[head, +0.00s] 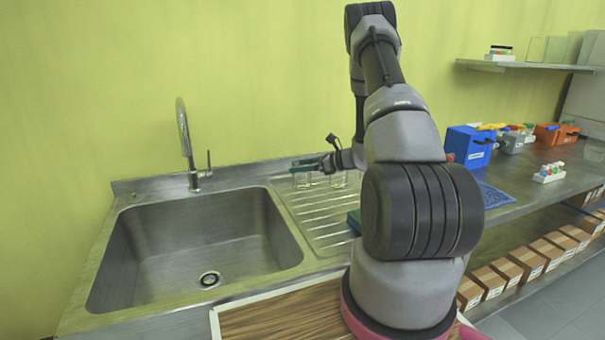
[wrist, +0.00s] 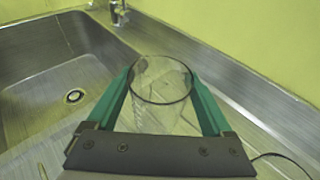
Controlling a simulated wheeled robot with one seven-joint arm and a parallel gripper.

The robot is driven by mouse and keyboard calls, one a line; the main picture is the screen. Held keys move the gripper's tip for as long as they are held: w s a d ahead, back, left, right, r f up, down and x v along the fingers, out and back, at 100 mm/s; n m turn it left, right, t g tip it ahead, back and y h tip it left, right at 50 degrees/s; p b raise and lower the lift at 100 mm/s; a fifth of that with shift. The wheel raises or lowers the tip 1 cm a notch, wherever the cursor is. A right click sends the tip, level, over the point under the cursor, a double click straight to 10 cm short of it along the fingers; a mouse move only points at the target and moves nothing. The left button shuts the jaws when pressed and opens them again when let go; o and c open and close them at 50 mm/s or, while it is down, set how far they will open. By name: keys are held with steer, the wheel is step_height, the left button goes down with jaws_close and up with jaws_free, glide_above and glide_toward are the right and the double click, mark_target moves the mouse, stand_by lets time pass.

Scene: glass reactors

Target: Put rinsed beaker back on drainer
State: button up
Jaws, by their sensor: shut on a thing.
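My gripper (wrist: 162,95) is shut on a clear glass beaker (wrist: 160,80), with a green finger on each side of it in the wrist view. The beaker's open rim faces the wrist camera. In the head view my gripper (head: 308,163) is at the back of the ribbed drainer (head: 310,212), and the held beaker (head: 301,180) shows at its fingers. A second glass piece (head: 338,180) shows just right of it, partly behind my gripper. I cannot tell whether the held beaker's base touches the drainer.
The steel sink (head: 205,235) is empty, left of the drainer, with a tall tap (head: 185,145) behind it. The wall is close behind the drainer. A blue bin (head: 468,147) and a blue mat (head: 495,196) are on the right counter. The drainer's front ribs look clear.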

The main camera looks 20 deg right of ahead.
steer(key=shift+f, duration=1.1)
steer(key=shift+f, duration=0.15)
steer(key=o, duration=1.2)
